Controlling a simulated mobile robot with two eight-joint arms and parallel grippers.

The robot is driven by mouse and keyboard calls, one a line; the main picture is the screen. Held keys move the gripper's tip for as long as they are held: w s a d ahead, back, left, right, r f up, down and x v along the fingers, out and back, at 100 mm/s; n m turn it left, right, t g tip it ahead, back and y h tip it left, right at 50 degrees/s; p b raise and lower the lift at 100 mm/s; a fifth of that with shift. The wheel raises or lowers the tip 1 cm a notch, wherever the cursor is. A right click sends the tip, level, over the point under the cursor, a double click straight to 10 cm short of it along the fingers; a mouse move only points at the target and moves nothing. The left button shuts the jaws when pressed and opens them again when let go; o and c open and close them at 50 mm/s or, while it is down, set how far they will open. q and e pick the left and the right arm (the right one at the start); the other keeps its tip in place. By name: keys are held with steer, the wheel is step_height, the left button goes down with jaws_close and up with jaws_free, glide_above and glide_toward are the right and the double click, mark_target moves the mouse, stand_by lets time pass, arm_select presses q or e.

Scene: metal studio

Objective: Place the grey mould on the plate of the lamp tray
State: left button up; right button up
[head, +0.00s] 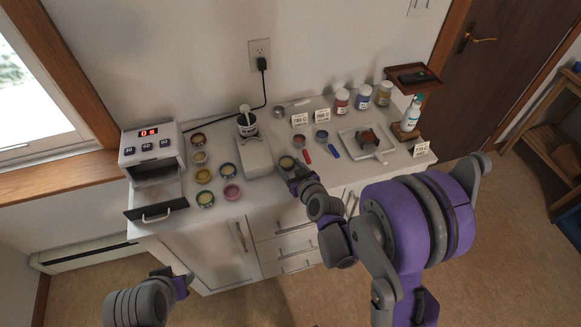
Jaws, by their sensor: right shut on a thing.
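My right gripper (289,169) is low over the front of the white counter, right of the white block with the dark cup. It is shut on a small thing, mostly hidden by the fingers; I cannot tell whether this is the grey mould. A round tan-topped piece (287,162) shows right at the fingertips. A pale square tray (346,134) with a dark and reddish-brown piece on it lies on the counter to the right; I cannot tell if it is the lamp tray. My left gripper (165,273) is below the counter front, its jaws unclear.
A white heater box (152,142) with an open drawer (156,212) stands at the left. Several round pots and a white block (258,160) are beside it. Jars (363,97) line the back. A wooden stand (413,72) and bottle (411,114) are at the right end.

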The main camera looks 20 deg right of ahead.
steer(key=shift+f, duration=0.2)
steer(key=o, duration=1.1)
steer(key=shift+o, duration=0.3)
steer(key=shift+r, duration=0.1)
steer(key=shift+r, duration=0.1)
